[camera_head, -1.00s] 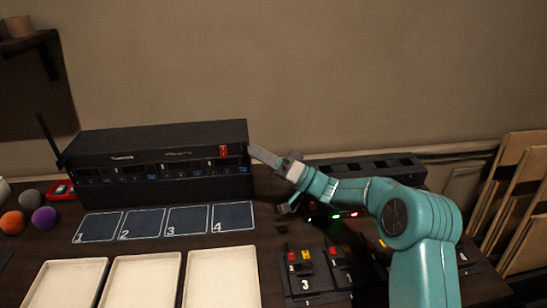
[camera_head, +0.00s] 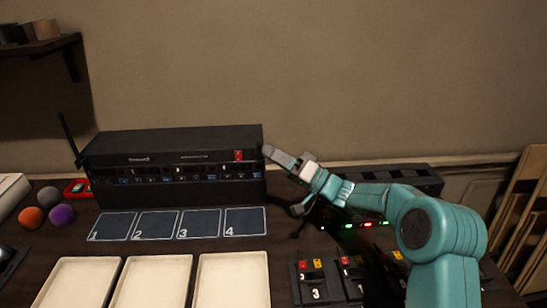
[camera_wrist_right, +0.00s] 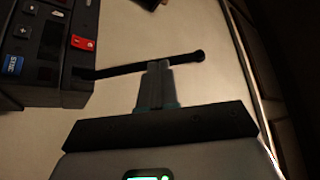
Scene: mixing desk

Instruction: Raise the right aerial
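The black radio unit (camera_head: 180,143) stands at the back of the desk; its right end also shows in the wrist view (camera_wrist_right: 48,55). In the wrist view the right aerial (camera_wrist_right: 115,70) is a thin dark rod reaching sideways from the unit to a rounded tip. My right gripper (camera_wrist_right: 158,66) has its fingers together, with the fingertips overlapping the rod's middle; contact is not certain. In the head view my right gripper (camera_head: 270,151) is just right of the unit, and I cannot make out the right aerial. The left aerial (camera_head: 69,140) stands up, tilted left. My left gripper is not in view.
Numbered dark pads (camera_head: 200,224) and pale trays (camera_head: 150,283) lie before the unit. Coloured balls (camera_head: 62,214) are at the left. A long dark box (camera_head: 400,176) lies behind my right arm, and switch blocks (camera_head: 316,288) are at the front right. The wall is close behind.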

